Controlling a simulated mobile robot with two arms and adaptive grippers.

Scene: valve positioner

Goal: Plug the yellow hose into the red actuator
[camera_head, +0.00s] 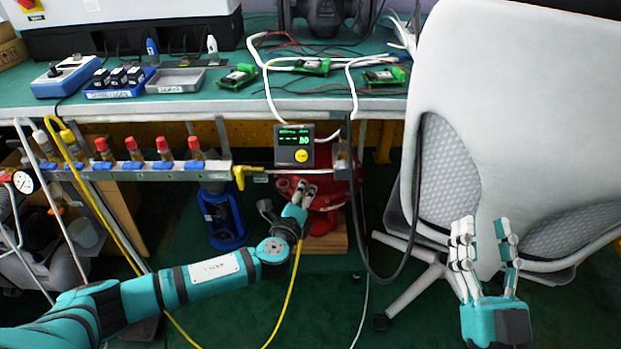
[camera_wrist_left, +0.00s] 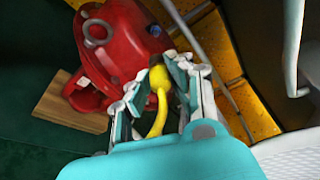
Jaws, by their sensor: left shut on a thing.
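The red actuator (camera_head: 320,222) sits on a wooden block (camera_head: 327,241) below the bench edge. It also shows in the left wrist view (camera_wrist_left: 105,62), with a ring on top. My left gripper (camera_head: 303,190) reaches in front of it and is shut on the end of the yellow hose (camera_head: 284,302). In the left wrist view the hose (camera_wrist_left: 158,105) runs between my fingers, its tip close to the actuator's side. I cannot tell whether the tip touches or sits in a port. My right gripper (camera_head: 487,250) is open and empty in front of the chair.
A white chair (camera_head: 520,110) fills the right side. A valve rail (camera_head: 130,172) with red caps and a positioner display (camera_head: 294,146) hang at the bench edge (camera_head: 200,106). A blue bottle-like unit (camera_head: 222,217) stands left of the actuator. A dark cable (camera_head: 362,240) hangs to its right.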

